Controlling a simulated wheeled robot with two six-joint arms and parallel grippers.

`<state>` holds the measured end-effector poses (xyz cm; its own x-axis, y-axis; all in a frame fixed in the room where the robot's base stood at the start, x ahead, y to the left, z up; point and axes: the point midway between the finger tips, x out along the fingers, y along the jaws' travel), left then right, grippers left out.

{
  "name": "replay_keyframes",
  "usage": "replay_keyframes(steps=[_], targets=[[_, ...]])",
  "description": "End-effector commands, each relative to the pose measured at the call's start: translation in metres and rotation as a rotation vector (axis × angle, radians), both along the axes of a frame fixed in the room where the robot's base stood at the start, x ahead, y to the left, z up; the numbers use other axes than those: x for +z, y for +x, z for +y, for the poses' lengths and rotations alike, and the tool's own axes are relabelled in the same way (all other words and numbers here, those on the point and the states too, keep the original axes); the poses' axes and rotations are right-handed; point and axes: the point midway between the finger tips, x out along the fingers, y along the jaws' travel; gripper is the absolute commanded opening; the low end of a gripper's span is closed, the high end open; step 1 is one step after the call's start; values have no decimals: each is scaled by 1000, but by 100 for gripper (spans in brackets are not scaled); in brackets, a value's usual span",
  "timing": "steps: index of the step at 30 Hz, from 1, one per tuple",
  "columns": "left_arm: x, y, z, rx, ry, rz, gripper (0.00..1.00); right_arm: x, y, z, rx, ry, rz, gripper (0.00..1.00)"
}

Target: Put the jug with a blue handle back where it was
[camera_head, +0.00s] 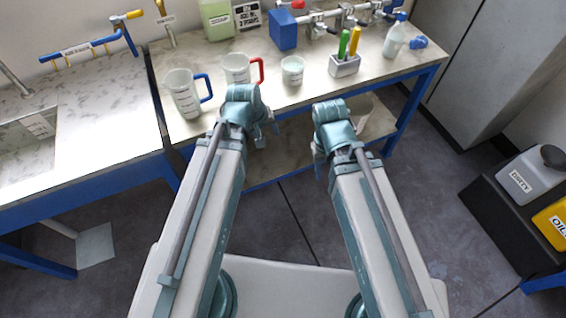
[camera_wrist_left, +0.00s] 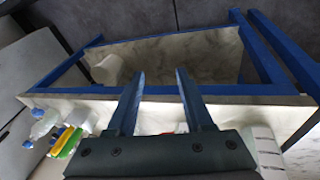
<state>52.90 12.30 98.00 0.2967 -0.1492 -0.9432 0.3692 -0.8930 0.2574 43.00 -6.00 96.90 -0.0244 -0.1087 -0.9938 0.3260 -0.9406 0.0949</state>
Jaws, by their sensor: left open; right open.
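The jug with a blue handle (camera_head: 185,98) stands upright on the workbench, near its left end, with the handle to the right. A similar jug with a red handle (camera_head: 236,70) stands to its right, farther back. My left gripper (camera_head: 264,135) is open and empty at the bench's front edge, right of the blue-handled jug and apart from it. Its two fingers are spread in the left wrist view (camera_wrist_left: 155,74). A pale marked object (camera_wrist_left: 266,150) shows there at lower right, partly cut off. My right gripper (camera_head: 318,160) is open in front of the bench; its fingers are mostly hidden.
A beaker (camera_head: 292,71), a pen holder (camera_head: 344,66) and a wash bottle (camera_head: 395,38) stand along the bench (camera_head: 325,90). A pale container (camera_wrist_left: 106,68) is on the lower shelf. A sink counter (camera_head: 90,120) adjoins at left. Bench room is clear in front of the beaker.

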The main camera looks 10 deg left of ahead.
Motion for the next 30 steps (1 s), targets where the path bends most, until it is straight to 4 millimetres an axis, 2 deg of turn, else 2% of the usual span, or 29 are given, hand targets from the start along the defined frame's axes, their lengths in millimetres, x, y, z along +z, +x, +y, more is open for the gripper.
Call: replay_keyframes(steps=[1, 3, 6, 10, 15, 30], targets=[[-5, -19, -21, -146, 68, 52, 51, 0, 0, 0, 0, 0, 0, 50], [-10, -42, -38, -320, 154, 119, 51, 0, 0, 0, 0, 0, 0, 50], [-12, -69, -53, -516, 249, 198, 51, 0, 0, 0, 0, 0, 0, 50], [-12, -90, -61, -673, 323, 265, 51, 0, 0, 0, 0, 0, 0, 50], [-11, -99, -63, -740, 356, 297, 51, 0, 0, 0, 0, 0, 0, 50], [-11, -99, -63, -737, 353, 295, 51, 0, 0, 0, 0, 0, 0, 50]])
